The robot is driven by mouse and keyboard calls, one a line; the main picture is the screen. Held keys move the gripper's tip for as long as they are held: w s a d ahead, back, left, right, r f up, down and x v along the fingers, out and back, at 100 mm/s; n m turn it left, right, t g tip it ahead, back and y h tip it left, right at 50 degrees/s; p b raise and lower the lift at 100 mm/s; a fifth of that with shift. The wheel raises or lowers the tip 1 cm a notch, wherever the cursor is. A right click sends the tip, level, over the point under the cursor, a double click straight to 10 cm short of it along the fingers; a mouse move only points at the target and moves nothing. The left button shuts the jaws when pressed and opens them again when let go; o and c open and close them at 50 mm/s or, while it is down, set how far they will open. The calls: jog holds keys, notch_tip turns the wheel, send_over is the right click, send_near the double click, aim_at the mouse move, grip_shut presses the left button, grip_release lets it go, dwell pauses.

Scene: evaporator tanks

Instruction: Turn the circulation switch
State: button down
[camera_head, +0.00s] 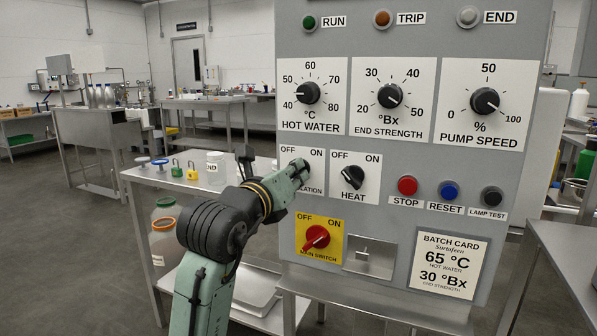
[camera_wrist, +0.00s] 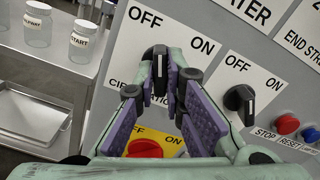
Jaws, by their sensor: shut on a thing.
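The circulation switch (camera_wrist: 159,62) is a black knob on a white plate (camera_wrist: 150,22) marked OFF at left and ON at right. In the wrist view my gripper (camera_wrist: 160,75) has its purple-padded fingers on both sides of the knob, shut on it. A pale line shows on the knob's front, but its exact setting is hard to tell. In the head view my gripper (camera_head: 299,170) covers the knob and part of the plate's lettering (camera_head: 311,190).
The black heat switch (camera_head: 352,177) sits close to the right. The red main switch (camera_head: 316,237) on its yellow plate is just below. Stop, reset and lamp test buttons (camera_head: 449,190) are farther right. A side table (camera_head: 180,177) with jars stands left.

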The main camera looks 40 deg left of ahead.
jog(key=shift+f, duration=0.1)
jog(key=shift+f+m+b, duration=0.1)
jog(key=shift+m+b, duration=0.3)
jog(key=shift+b, duration=0.25)
jog(key=shift+r+m+b, duration=0.2)
jog(key=shift+m+b, duration=0.25)
jog(key=shift+m, duration=0.25)
jog(key=shift+f+b, duration=0.15)
jog(key=shift+b, duration=0.2)
jog(key=shift+m+b, duration=0.55)
jog(key=shift+m, duration=0.25)
